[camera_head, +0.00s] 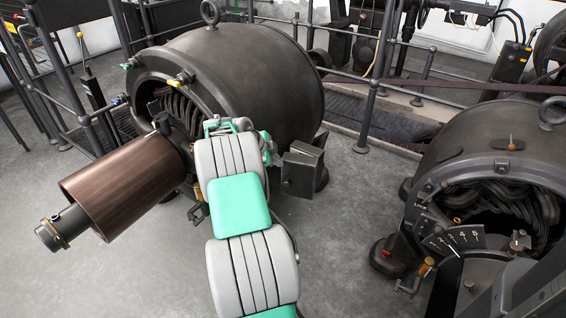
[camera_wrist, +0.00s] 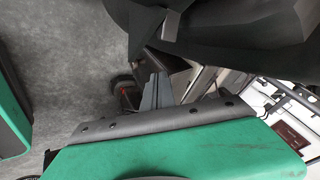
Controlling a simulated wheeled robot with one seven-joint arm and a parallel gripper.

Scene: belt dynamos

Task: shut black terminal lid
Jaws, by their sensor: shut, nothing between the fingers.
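A dark terminal box (camera_head: 304,170) sits at the lower right side of the large left dynamo (camera_head: 245,75). A slanted black plate, which looks like its lid, shows at its top; I cannot tell how far open it stands. My gripper (camera_wrist: 156,88) shows in the wrist view as grey fingers close together, with nothing seen between them. A dark edge and a brownish surface lie just beyond the fingertips; I cannot tell whether they touch.
A brown cylinder (camera_head: 125,185) on a shaft juts from the left dynamo. A second dynamo (camera_head: 490,150) with a numbered dial stands at right. Railings (camera_head: 375,80) run behind. Grey floor (camera_head: 340,250) is clear between the dynamos.

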